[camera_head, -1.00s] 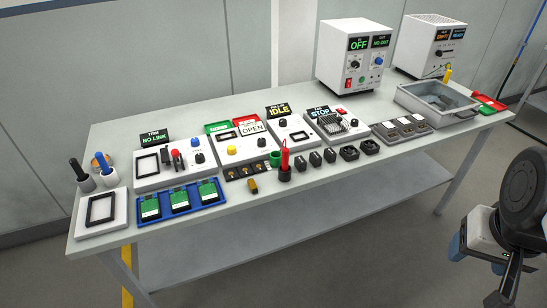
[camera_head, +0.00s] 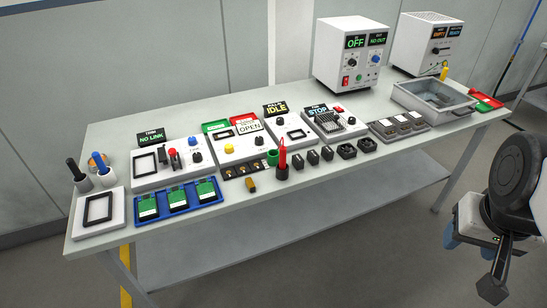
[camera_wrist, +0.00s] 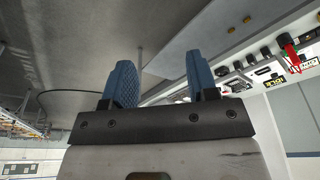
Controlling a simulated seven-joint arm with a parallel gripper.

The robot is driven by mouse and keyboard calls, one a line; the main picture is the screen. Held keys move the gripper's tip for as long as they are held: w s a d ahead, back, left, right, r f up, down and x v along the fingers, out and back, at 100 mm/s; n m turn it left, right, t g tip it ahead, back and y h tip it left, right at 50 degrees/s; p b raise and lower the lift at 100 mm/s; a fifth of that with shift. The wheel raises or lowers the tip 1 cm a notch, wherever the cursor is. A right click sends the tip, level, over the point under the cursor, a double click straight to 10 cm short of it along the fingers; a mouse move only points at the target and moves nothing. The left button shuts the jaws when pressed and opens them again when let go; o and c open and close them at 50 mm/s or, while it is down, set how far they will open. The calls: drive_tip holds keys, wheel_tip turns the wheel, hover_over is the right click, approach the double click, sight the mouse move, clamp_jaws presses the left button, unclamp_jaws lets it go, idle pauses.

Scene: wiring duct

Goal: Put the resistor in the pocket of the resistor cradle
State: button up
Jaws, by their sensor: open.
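A small yellow-and-black part (camera_head: 250,186) lies loose near the table's front edge; it may be the resistor, but it is too small to be sure. Behind it is a dark tray (camera_head: 231,173) with several gold-coloured parts in a row; I cannot tell whether this is the resistor cradle or whether a pocket is free. My gripper (camera_head: 494,290) hangs at the far right, off the table's front side. In the wrist view my gripper (camera_wrist: 161,80) has its two blue fingers apart with nothing between them.
On the table, a blue tray (camera_head: 178,208) holds green boards. A red-handled tool (camera_head: 282,155) stands upright beside several small black parts. A grey metal bin (camera_head: 435,98) is at the right, and power units (camera_head: 352,55) stand behind. The floor before the table is clear.

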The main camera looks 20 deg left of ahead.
drive_tip(key=w+a+n, duration=0.3)
drive_tip(key=w+a, duration=0.7)
drive_tip(key=w, duration=0.2)
drive_tip(key=n+g, duration=0.3)
drive_tip(key=n, duration=0.3)
hover_over(250, 182)
drive_tip(key=f, duration=1.7)
drive_tip(key=shift+w+d+f, duration=0.1)
drive_tip(key=shift+d+f, duration=0.1)
drive_tip(key=shift+f, duration=0.2)
drive_tip(key=shift+a+f, duration=0.15)
drive_tip(key=shift+a, duration=0.15)
drive_tip(key=shift+f, duration=0.15)
drive_tip(key=shift+f, duration=1.15)
drive_tip(key=shift+f, duration=0.15)
